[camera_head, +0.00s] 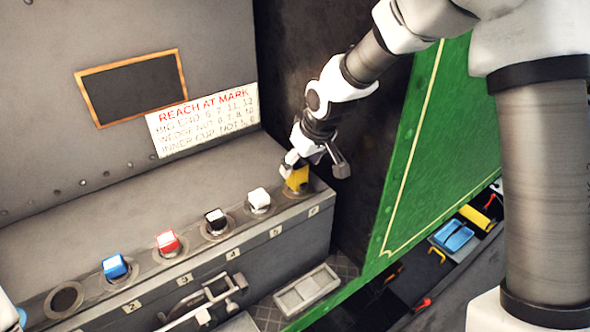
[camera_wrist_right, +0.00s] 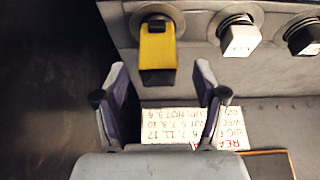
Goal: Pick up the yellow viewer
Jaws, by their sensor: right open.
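The yellow viewer (camera_head: 297,179) sits in the last round holder at the right end of the grey ledge, by the label 6. In the right wrist view the yellow viewer (camera_wrist_right: 157,54) is a block standing out from its ring, ahead of the fingers. My right gripper (camera_head: 314,165) is just over it in the head view and partly hides it. In the wrist view my right gripper (camera_wrist_right: 164,92) is open, with nothing between its fingers. The viewer lies roughly in line with the gap. My left gripper is not seen.
A white viewer (camera_head: 259,200) is the close neighbour, then black (camera_head: 215,220), red (camera_head: 167,242) and blue (camera_head: 115,267) ones. An empty ring (camera_head: 64,299) is at the left end. A dark wall (camera_head: 366,180) and green panel (camera_head: 440,140) stand right. A sign (camera_head: 203,118) hangs behind.

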